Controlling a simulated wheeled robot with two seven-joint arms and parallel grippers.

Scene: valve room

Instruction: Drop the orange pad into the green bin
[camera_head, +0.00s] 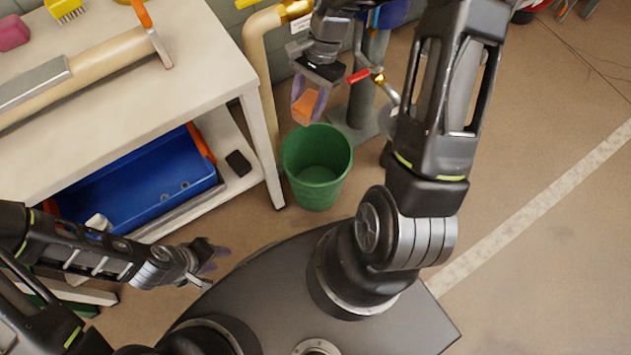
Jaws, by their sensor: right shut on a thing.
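The orange pad (305,107) is held between the fingers of my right gripper (309,104), which points down. The pad is above and a little beyond the far rim of the green bin in the picture. The green bin (318,186) stands upright on the floor beside the table's leg, and the part of its inside that shows is empty. My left gripper (212,258) is low at the left, near the front of my base and apart from the bin. Its fingers are small and seen at an angle, so their opening is unclear.
A white workbench (205,60) at the left carries a pink block (13,33), a yellow brush (65,9) and a long beige pipe (95,68). A blue crate (140,195) sits on its lower shelf. Pipes and a valve stand behind the bin.

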